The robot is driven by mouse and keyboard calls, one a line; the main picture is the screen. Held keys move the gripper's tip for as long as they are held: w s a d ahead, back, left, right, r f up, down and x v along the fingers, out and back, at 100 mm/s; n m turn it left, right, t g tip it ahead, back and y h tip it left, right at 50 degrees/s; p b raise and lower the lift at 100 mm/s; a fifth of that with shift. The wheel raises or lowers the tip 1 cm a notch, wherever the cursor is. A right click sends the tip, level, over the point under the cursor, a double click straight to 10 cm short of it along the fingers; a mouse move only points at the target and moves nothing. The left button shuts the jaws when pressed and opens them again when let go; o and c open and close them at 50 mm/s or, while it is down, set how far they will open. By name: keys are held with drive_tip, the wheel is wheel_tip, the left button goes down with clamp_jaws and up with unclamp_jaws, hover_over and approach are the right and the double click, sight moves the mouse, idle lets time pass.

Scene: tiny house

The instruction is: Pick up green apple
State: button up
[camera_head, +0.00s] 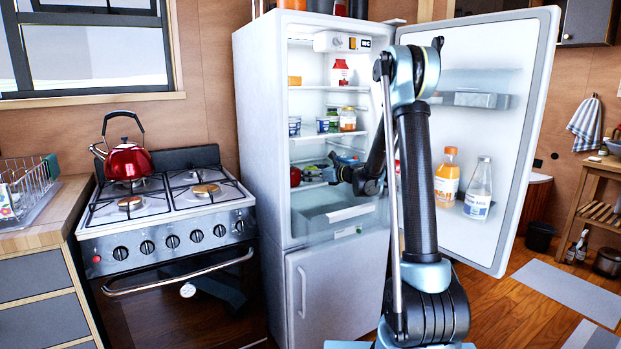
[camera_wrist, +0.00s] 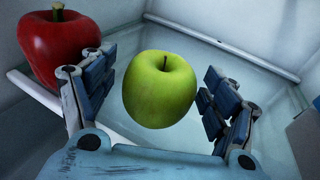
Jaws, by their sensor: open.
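The green apple (camera_wrist: 160,90) sits on a glass shelf inside the open fridge, in the middle of the wrist view. My gripper (camera_wrist: 150,95) is open, with one finger to the left of the apple and the other to the right. The right finger looks close to the apple's side; I cannot tell whether it touches. In the head view my gripper (camera_head: 322,174) reaches into the fridge at the lower shelf. The green apple is hard to make out there, partly hidden by my gripper.
The glass shelf (camera_wrist: 215,60) has a raised rim. Jars (camera_head: 347,119) stand on the shelf above. The fridge door (camera_head: 490,110) is open at right, holding bottles.

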drive_tip(key=c, duration=1.2)
drive_tip(key=shift+r, duration=0.1)
